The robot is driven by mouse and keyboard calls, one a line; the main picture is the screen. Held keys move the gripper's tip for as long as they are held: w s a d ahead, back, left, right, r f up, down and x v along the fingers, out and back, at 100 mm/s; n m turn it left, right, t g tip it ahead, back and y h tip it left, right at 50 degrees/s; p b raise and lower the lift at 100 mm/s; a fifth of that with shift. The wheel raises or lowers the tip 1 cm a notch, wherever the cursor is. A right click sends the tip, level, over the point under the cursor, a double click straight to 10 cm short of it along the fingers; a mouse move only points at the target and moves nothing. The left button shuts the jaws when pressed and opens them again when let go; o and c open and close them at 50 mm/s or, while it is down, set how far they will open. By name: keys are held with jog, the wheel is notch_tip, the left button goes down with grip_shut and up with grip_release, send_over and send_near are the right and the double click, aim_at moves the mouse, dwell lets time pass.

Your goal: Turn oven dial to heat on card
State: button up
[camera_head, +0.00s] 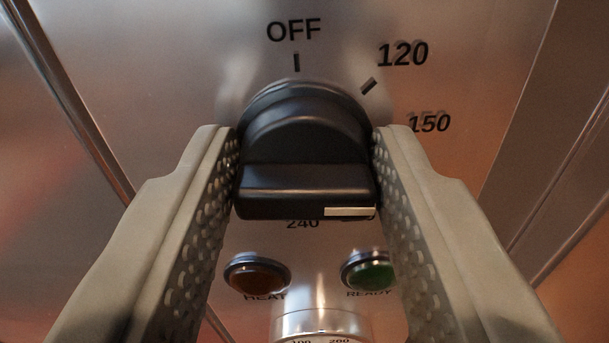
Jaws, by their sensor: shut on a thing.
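The black oven dial (305,185) is in the middle of the view on a brushed metal panel. Its raised grip bar lies about level across the picture, with a white pointer line (350,211) at its right end. The pointer is to the right, below the 150 mark (429,122); which number it meets is hidden. My gripper (308,150) is shut on the dial, one grey dotted finger on each side. OFF (294,30) and 120 (403,53) show above, 240 (303,224) below, partly covered. No card is in view.
A round gauge (320,328) juts out at the bottom edge, showing 100 and 200. Panel seams run at left and right.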

jog(key=n, duration=0.4)
jog(key=shift+s+f+n, duration=0.1)
jog(key=shift+n, duration=0.2)
jog(key=shift+a+n, duration=0.15)
jog(key=shift+n, duration=2.35)
jog(key=shift+f, duration=0.1)
jog(key=o, duration=1)
jog(key=shift+c, duration=0.2)
jog(key=s, duration=1.7)
jog(key=shift+s, duration=0.2)
